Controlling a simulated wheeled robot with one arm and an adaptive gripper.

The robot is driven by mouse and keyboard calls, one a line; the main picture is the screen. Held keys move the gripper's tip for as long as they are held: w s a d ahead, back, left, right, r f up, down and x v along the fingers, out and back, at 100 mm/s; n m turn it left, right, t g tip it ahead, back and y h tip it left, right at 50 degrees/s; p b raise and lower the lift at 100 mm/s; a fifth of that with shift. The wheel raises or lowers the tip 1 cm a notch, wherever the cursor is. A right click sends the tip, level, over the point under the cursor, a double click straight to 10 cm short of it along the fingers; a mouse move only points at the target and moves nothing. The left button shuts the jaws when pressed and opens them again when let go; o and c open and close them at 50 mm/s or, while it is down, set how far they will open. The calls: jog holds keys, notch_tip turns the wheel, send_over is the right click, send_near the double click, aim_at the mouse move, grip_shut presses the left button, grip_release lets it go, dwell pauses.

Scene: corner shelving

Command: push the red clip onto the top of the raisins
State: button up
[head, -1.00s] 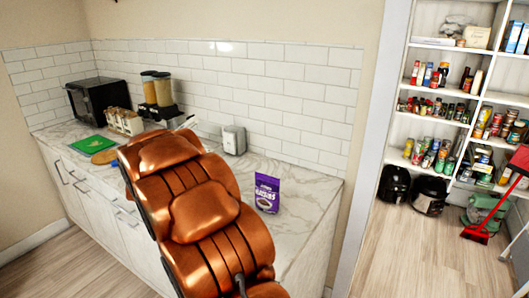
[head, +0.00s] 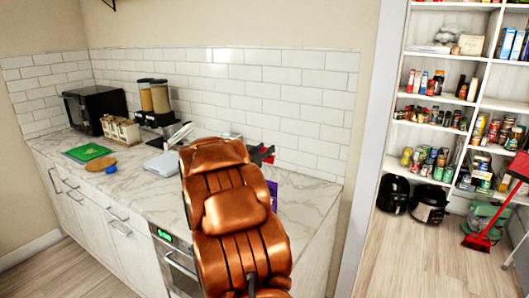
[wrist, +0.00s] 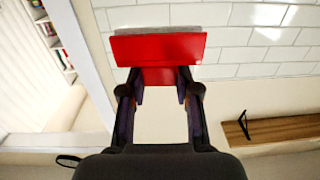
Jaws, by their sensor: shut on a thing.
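The red clip (wrist: 158,48) is held between the fingertips of my gripper (wrist: 160,80) in the wrist view, its wide flat face across the top of the jaws. In the head view a small part of the red clip (head: 268,155) shows past the right side of my copper arm, with a dark fingertip beside it. The purple raisins bag (head: 273,190) stands on the counter behind my arm. Only a narrow strip at its right shows; its top is hidden or too small to judge. I cannot tell whether the clip touches the bag. The bag is not visible in the wrist view.
The marble counter (head: 310,192) is clear right of the bag, with a tiled wall behind. To the left are a black microwave (head: 95,107), cereal dispensers (head: 153,97), a jar rack (head: 121,130) and a green board (head: 87,152). Pantry shelves stand at the right.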

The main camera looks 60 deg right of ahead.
jog(key=shift+a+r+p, duration=0.1)
jog(key=shift+a+p, duration=0.1)
jog(key=shift+p, duration=0.2)
notch_tip(320, 180, down, 6)
jog(key=b, duration=0.3)
dwell(0.4)
jog(key=shift+p, duration=0.6)
dwell(1.8)
jog(key=shift+f+b, duration=0.6)
jog(key=shift+f, duration=0.9)
dwell(0.4)
jog(key=o, duration=0.9)
jog(key=a, duration=0.8)
jog(key=s+a, duration=0.1)
jog(key=a, duration=0.3)
